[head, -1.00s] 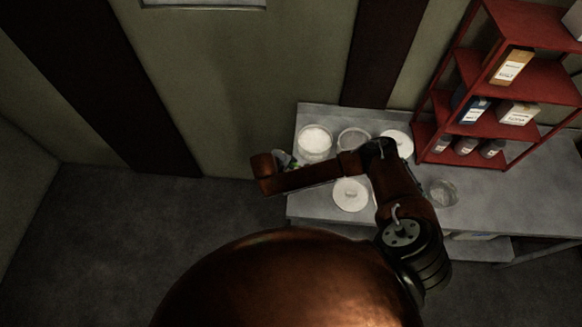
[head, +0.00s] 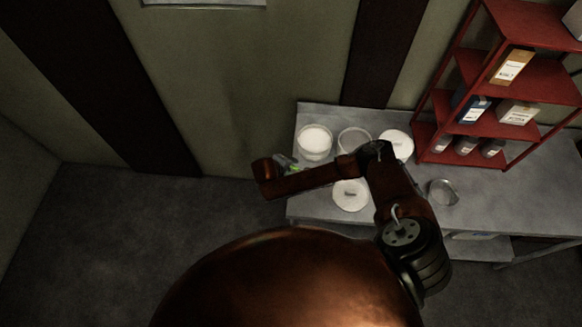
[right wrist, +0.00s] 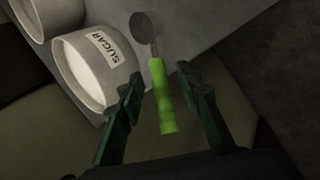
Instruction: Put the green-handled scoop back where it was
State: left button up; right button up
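The green-handled scoop (right wrist: 162,95) shows in the right wrist view, with its grey cup at the top over the table's edge. Its handle is between the two fingers of my right gripper (right wrist: 163,93), with gaps on both sides, so the gripper is open. I cannot tell whether the scoop rests on the table. In the head view my right gripper (head: 283,162) is at the table's left edge, partly behind my arm, with a bit of the scoop's green (head: 295,169) beside it. My left gripper is not in view.
The sugar jar (right wrist: 92,72), open and holding white sugar, stands close to the scoop; it shows in the head view (head: 314,141) too. Another jar (head: 354,141), two white lids (head: 396,145) (head: 350,194) and a small metal bowl (head: 443,192) share the table. A red shelf (head: 505,80) stands right.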

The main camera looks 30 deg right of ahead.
jog(key=v, duration=1.2)
jog(key=shift+r, duration=0.15)
dwell(1.0)
